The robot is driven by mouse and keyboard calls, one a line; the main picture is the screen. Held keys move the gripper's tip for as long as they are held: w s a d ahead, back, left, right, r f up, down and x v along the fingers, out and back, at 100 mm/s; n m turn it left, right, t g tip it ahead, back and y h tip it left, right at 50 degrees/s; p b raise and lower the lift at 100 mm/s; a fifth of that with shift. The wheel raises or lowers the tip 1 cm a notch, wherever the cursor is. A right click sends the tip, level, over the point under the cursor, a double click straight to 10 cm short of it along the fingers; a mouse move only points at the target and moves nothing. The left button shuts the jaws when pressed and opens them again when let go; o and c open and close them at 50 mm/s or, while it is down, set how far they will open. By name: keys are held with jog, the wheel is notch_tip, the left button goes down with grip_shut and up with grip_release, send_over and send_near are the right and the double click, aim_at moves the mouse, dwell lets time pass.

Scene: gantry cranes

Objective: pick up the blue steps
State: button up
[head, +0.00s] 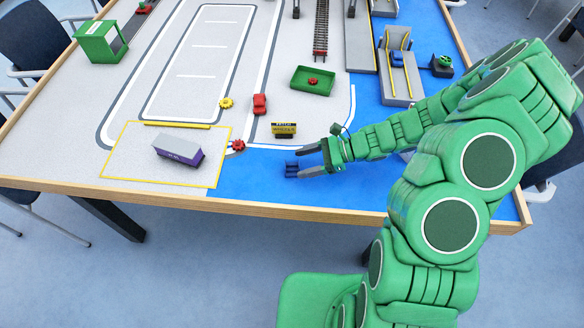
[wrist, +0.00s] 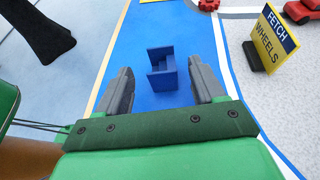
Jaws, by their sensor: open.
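The blue steps (head: 291,169) stand on the blue painted area near the table's front edge in the head view. In the wrist view the blue steps (wrist: 162,70) sit ahead of my gripper, between the lines of its two fingers and a little beyond the fingertips. My gripper (head: 304,160) is open and empty, with its fingers pointing at the steps. The open gripper (wrist: 161,83) also shows in the wrist view, one grey finger on each side. I cannot tell whether a fingertip touches the steps.
A yellow and dark "Fetch Wheels" sign (head: 284,130) stands just behind the steps. A red car (head: 259,104), a red gear-like piece (head: 238,145) and a purple and white container (head: 179,151) are farther off. The wooden table edge (head: 300,211) lies close in front.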

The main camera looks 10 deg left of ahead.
aim_at(290, 169)
jog(key=shift+f, duration=0.35)
jog(key=shift+x, duration=2.45)
jog(key=shift+c, duration=0.5)
jog(key=c, duration=0.9)
jog(key=shift+c, duration=0.2)
